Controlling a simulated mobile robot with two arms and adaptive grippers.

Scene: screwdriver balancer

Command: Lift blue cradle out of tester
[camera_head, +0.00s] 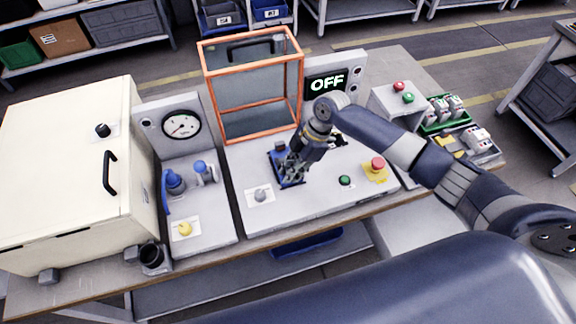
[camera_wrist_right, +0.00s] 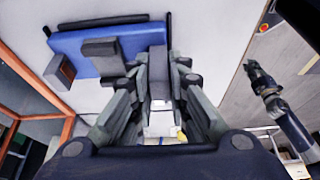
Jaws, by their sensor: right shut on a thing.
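The blue cradle (camera_head: 274,166) is at the tester's light deck (camera_head: 325,190), in front of the orange-framed guard (camera_head: 207,95). In the right wrist view the cradle is a blue plate (camera_wrist_right: 137,38) with grey blocks standing on it. My right gripper (camera_head: 291,172) points down at the cradle and is shut on a grey upright part of it; the fingers hide some of this part. I cannot tell whether the cradle is clear of the deck. My left gripper (camera_wrist_right: 262,80) seems to show small at the right of the wrist view, apart from the cradle.
An OFF display (camera_head: 327,83) stands behind the deck. A green button (camera_head: 345,180) and a red emergency button (camera_head: 377,164) are right of the cradle; a grey knob (camera_head: 260,194) is in front-left. A cream cabinet (camera_head: 60,170) and gauge station (camera_head: 181,125) stand left.

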